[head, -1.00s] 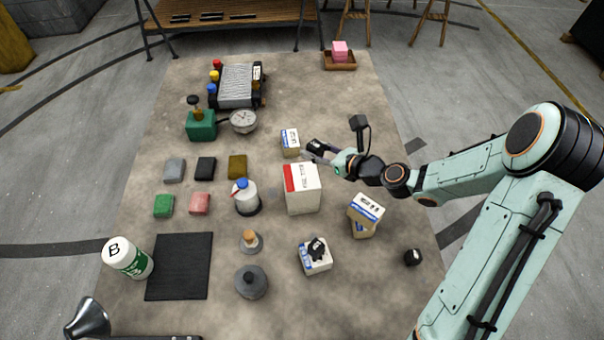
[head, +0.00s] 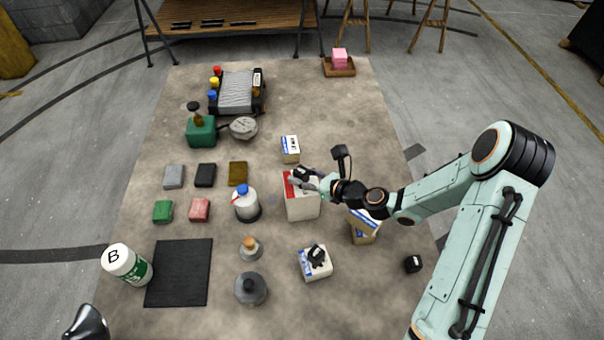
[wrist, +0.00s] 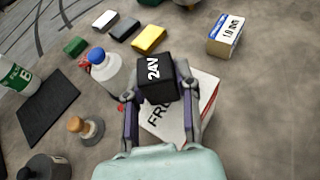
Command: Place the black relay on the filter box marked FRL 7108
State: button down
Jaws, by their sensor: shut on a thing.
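My gripper (wrist: 160,95) is shut on a black relay (wrist: 155,68) with "24V" in white on its face. In the head view the relay (head: 302,173) is over the far part of a white filter box (head: 302,207) with a red band. The wrist view shows the filter box (wrist: 205,98) below the fingers, with the letters "FR" showing and the rest of the marking hidden. I cannot tell whether the relay touches the box top.
A blue-and-white carton (head: 290,148) stands just behind the filter box, and stacked cartons (head: 362,232) stand to its right. A blue-capped bottle (head: 245,205) is on its left. Another carton (head: 318,270) with a black piece on top and a small black cube (head: 412,264) are nearer.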

jog(key=c, duration=0.8)
grip_release()
jog(key=shift+f, duration=0.1)
jog(key=shift+s+d+r, duration=0.2)
jog(key=shift+d+r, duration=0.05)
jog(key=shift+d, duration=0.05)
jog(key=v, duration=1.1)
jog(key=s+a+r+n+g+h, duration=0.25)
jog(key=s+a+n+g, duration=0.4)
jog(key=n, duration=0.65)
jog(key=s+d+r+n+g+h, duration=0.1)
jog(key=s+d+r+n+h, duration=0.1)
jog(key=s+n, duration=0.5)
jog(key=s+d+r+n+g+h, duration=0.2)
jog(key=s+r+n+h, duration=0.2)
jog(key=s+n, duration=0.4)
jog(key=shift+s+r, duration=0.3)
jog(key=shift+s, duration=0.3)
